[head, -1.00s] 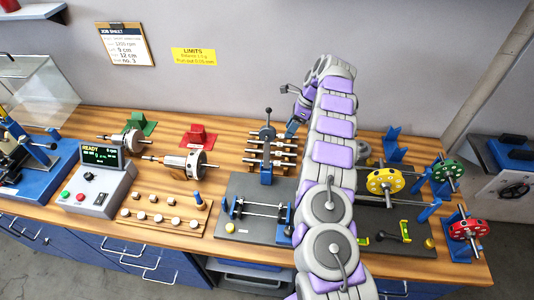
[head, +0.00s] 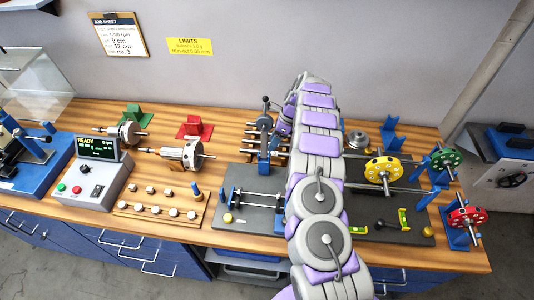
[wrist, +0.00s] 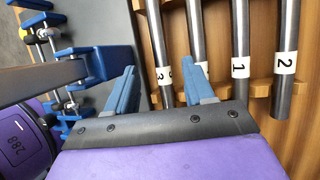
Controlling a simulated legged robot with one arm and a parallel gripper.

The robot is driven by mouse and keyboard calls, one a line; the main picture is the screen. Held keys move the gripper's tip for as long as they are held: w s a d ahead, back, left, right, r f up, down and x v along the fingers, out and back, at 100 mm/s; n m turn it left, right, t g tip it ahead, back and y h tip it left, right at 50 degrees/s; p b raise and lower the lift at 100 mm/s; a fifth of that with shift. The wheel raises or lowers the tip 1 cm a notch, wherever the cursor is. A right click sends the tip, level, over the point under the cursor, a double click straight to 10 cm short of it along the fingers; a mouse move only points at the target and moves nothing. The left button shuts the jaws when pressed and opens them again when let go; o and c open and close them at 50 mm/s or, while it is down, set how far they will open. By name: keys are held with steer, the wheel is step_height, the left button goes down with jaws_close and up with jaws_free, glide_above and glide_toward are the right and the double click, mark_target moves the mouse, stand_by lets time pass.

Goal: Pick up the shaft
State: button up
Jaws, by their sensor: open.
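Several grey metal shafts lie side by side in a rack with a blue post (head: 265,145), at the middle of the bench. In the wrist view, the shaft labelled 3 (wrist: 158,45) shows between my two blue fingers. Shaft 1 (wrist: 240,40) and shaft 2 (wrist: 288,45) lie to the right. My gripper (wrist: 162,70) is open over the rack and holds nothing. I cannot tell how far above the shafts it is. My arm partly hides the rack in the head view.
A grey plate (head: 235,232) with blue supports stands in front of the rack. Two rotors, one silver (head: 190,155), lie left on the wooden bench. Yellow (head: 383,171), green (head: 446,159) and red (head: 467,216) discs stand right. A job sheet (head: 119,34) reads no. 3.

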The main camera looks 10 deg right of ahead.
mark_target(275, 154)
steer(key=x, duration=0.5)
steer(key=shift+w+a+f+b, duration=0.1)
steer(key=shift+w+b, duration=0.05)
steer(key=shift+b, duration=0.2)
steer(key=shift+c, duration=0.4)
jaws_close()
